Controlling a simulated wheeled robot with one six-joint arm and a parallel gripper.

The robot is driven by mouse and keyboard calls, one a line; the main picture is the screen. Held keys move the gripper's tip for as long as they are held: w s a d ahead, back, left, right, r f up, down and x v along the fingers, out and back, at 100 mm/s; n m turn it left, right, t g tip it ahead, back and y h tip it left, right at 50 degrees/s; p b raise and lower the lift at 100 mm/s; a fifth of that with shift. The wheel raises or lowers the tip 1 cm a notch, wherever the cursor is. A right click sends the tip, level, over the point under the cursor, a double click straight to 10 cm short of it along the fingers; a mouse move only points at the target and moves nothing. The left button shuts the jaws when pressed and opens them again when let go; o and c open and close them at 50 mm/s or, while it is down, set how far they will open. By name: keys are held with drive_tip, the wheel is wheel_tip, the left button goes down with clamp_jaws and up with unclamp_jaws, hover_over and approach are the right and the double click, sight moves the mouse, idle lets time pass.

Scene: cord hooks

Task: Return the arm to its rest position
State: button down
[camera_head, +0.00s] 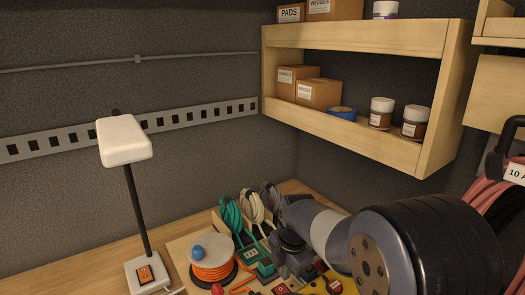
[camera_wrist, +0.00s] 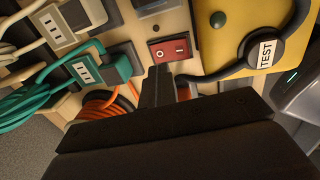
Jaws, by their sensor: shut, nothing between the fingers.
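My arm (camera_head: 330,232) reaches from the lower right of the head view to the left, over the cluttered wooden bench. Its wrist is low among cords and boxes there, and the fingertips cannot be made out in that view. In the wrist view my gripper (camera_wrist: 160,80) is shut and empty. Its dark fingers point at the panel just below a red rocker switch (camera_wrist: 169,48). I cannot tell whether they touch anything. A green plug (camera_wrist: 112,67) with a green cord is to the left, and an orange cord (camera_wrist: 105,105) lies behind the fingers.
A yellow box (camera_wrist: 240,25) with a black TEST cable is at right in the wrist view. An orange cord reel (camera_head: 213,266) and white lamp (camera_head: 124,141) stand left of the arm. A wooden shelf (camera_head: 350,42) hangs above. Pink cords hang at far right.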

wheel_tip(320, 180, up, 8)
drive_tip(key=s, duration=0.1)
drive_tip(key=shift+d, duration=0.3)
drive_tip(key=shift+f, duration=0.15)
